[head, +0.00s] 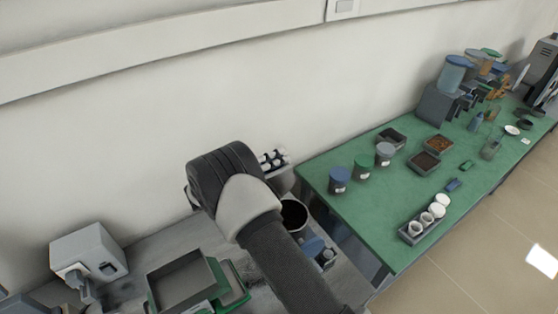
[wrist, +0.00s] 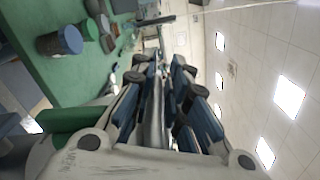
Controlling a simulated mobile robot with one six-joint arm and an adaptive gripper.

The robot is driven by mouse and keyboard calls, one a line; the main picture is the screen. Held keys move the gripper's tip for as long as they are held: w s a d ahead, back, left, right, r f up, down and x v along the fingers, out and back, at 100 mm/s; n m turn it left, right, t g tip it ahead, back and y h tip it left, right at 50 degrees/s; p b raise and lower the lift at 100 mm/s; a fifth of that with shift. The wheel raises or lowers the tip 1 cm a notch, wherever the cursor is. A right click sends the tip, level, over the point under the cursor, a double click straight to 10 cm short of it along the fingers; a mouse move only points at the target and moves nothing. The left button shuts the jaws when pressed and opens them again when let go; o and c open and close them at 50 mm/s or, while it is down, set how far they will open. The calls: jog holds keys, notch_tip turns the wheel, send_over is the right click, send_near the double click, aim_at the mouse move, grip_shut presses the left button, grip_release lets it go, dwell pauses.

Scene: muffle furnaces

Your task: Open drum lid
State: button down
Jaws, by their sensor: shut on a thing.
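In the head view an open round drum (head: 293,215) with a dark inside stands on the grey bench, just right of my arm, which covers part of it. In the wrist view my gripper (wrist: 155,92) is shut on a thin, pale grey piece (wrist: 155,118), seen edge-on between the blue-and-grey fingers. It looks like the drum lid, but its full shape is hidden. In the head view my fingers and what they hold are hidden behind my arm.
A rack of white-capped vials (head: 272,158) stands by the wall behind my arm. A grey tray (head: 180,284) and a white device (head: 88,252) are at lower left. The green table (head: 400,215) at right carries lidded jars (head: 362,168) and several dishes.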

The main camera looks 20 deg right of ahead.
jog(key=shift+s+f, duration=0.1)
jog(key=shift+f, duration=0.3)
jog(key=c, duration=1.7)
grip_release()
jog(key=shift+o, duration=0.2)
jog(key=shift+a, duration=0.1)
jog(key=v, duration=1.1)
jog(key=shift+a, duration=0.4)
jog(key=shift+s+r, duration=0.1)
